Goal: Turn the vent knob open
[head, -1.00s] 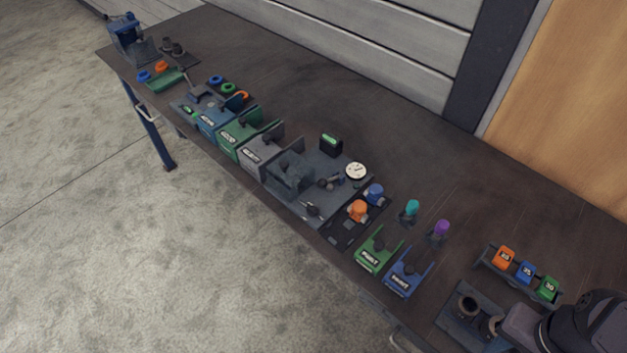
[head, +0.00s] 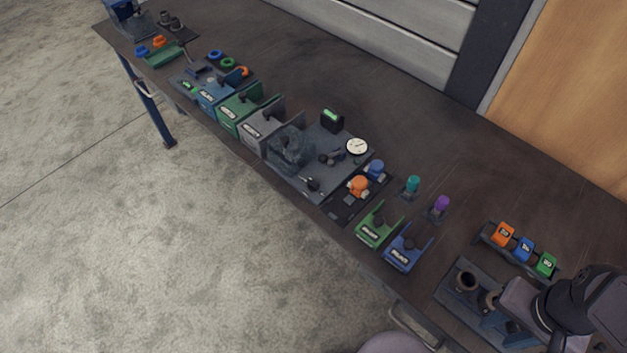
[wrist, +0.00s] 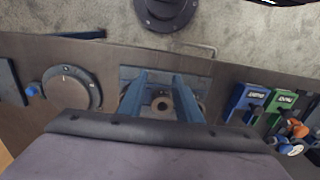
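No knob is readably marked as the vent knob. On the grey plate (head: 285,186) with the white gauge (head: 357,147), a small black-topped fitting (head: 311,184) stands near the front edge. An orange knob (head: 358,186) and a blue knob (head: 375,168) stand on a dark plate to its right. In the wrist view the orange knob (wrist: 298,128) is at the far right, well away from my fingers. My gripper (wrist: 161,84) is open, its two blue fingers apart over a plate with a round brown socket (wrist: 162,103). The fingers are hidden in the head view.
Green (head: 375,228) and blue (head: 404,250) holders stand between the knobs and my arm. Teal (head: 412,184) and purple (head: 441,204) pegs are behind them. A rack (head: 516,245) of coloured blocks is near my arm. A large round dial (wrist: 72,88) shows in the wrist view.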

